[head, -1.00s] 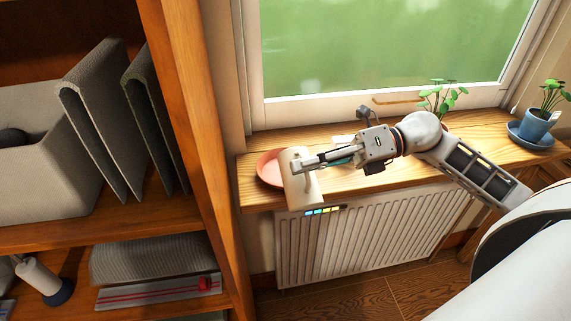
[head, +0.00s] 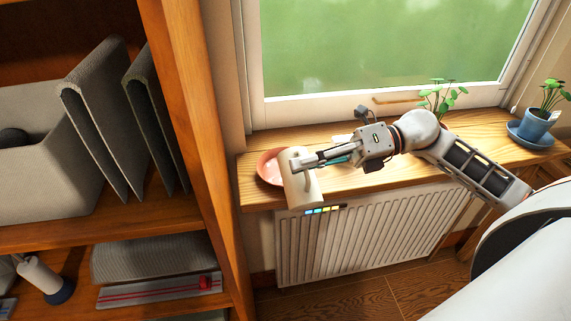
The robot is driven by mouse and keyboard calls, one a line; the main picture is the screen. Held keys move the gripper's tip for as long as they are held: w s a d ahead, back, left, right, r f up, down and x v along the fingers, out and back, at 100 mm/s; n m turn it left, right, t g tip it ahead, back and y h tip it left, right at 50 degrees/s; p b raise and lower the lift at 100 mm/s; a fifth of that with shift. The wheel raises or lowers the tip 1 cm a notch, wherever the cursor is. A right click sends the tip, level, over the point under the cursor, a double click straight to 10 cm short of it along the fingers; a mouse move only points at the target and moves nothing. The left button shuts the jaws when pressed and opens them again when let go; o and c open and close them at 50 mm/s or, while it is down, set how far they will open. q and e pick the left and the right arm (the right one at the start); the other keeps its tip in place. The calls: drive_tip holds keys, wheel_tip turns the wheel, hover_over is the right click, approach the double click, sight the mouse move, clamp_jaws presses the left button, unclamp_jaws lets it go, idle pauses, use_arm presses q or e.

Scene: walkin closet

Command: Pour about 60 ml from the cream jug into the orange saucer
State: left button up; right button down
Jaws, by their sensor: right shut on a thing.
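The cream jug (head: 301,187) is held near the front edge of the wooden sill, upright or only slightly tilted. My right gripper (head: 305,163) reaches in from the right and is shut on the jug. The orange saucer (head: 268,167) lies on the left end of the sill, behind and to the left of the jug. The jug hides the saucer's right part. I cannot see liquid in the saucer or inside the jug. My left gripper is not in view.
The wooden sill (head: 400,168) runs under the window, above a white radiator (head: 360,237). A potted plant in a blue pot (head: 535,125) stands at the right, and another plant (head: 440,97) is behind my arm. A wooden shelf unit (head: 200,150) borders the sill on the left.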

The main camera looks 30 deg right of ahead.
drive_tip(key=shift+w+d+r+m+g+p, duration=0.1)
drive_tip(key=shift+w+r+m+g+p, duration=0.2)
drive_tip(key=shift+w+m+p, duration=0.2)
idle(1.2)
drive_tip(key=shift+s+f+b, duration=0.25)
drive_tip(key=shift+f+b, duration=0.1)
drive_tip(key=n+b, duration=0.1)
drive_tip(key=s+n+b, duration=0.1)
drive_tip(key=shift+s+f+n+t, duration=0.2)
drive_tip(key=shift+s+n+t, duration=0.1)
drive_tip(key=shift+t, duration=0.1)
drive_tip(key=shift+a+r, duration=0.2)
drive_tip(key=shift+r, duration=0.05)
drive_tip(key=s+n+b, duration=0.1)
drive_tip(key=b, duration=0.1)
drive_tip(key=shift+f+n+b, duration=0.3)
drive_tip(key=shift+f+b, duration=0.05)
drive_tip(key=shift+a+t, duration=0.1)
drive_tip(key=shift+t, duration=0.3)
drive_tip(key=shift+s+r+n+b, duration=0.2)
drive_tip(key=shift+r+n+b, duration=0.05)
drive_tip(key=shift+n+b, duration=0.05)
idle(0.4)
